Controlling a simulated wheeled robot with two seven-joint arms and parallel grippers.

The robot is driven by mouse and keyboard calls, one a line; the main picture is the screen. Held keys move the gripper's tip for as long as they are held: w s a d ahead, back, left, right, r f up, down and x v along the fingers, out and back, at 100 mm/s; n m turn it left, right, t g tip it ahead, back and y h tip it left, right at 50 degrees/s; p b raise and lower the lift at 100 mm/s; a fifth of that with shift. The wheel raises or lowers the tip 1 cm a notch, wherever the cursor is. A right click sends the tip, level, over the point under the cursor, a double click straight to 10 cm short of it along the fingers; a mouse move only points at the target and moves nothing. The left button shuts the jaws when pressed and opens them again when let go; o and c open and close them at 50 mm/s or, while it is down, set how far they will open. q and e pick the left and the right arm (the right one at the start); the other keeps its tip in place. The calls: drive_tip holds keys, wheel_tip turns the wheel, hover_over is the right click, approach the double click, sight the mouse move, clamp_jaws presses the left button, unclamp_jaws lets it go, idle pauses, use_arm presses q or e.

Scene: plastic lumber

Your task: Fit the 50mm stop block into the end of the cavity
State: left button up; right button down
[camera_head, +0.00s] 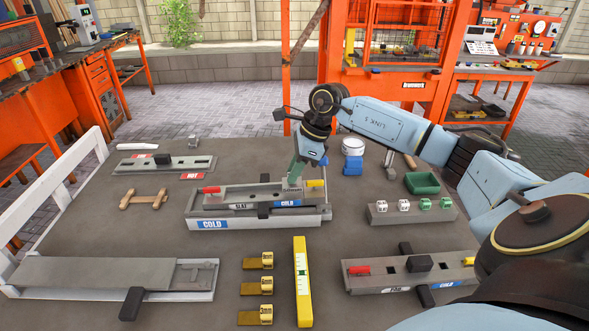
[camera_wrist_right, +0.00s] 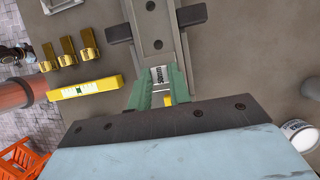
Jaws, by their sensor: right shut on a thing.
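The grey mould (camera_head: 210,224) with blue COLD labels lies in the middle of the table. It holds a long channel, the cavity, which shows in the right wrist view (camera_wrist_right: 153,32). My right gripper (camera_head: 295,174), with green fingers, points down at the right end of this mould. Its fingers are shut on a small grey block with a white label, the stop block (camera_head: 291,187). In the right wrist view the labelled block (camera_wrist_right: 159,75) sits between the green fingertips, in line with the channel. Whether it touches the cavity floor is hidden. My left gripper is not in view.
A yellow level (camera_head: 302,281) and several brass pieces (camera_head: 258,261) lie in front of the mould. A second mould (camera_head: 388,280) is front right, a rack with white and green blocks (camera_head: 413,214) right. A green tray (camera_head: 422,183) and white tub (camera_head: 353,146) stand behind.

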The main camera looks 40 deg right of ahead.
drive_tip(key=shift+f+b, duration=0.8)
drive_tip(key=shift+f, duration=0.4)
drive_tip(key=c, duration=1.2)
unclamp_jaws()
drive_tip(key=v, duration=1.3)
drive_tip(key=shift+r+p, duration=0.25)
drive_tip(key=shift+p, duration=0.05)
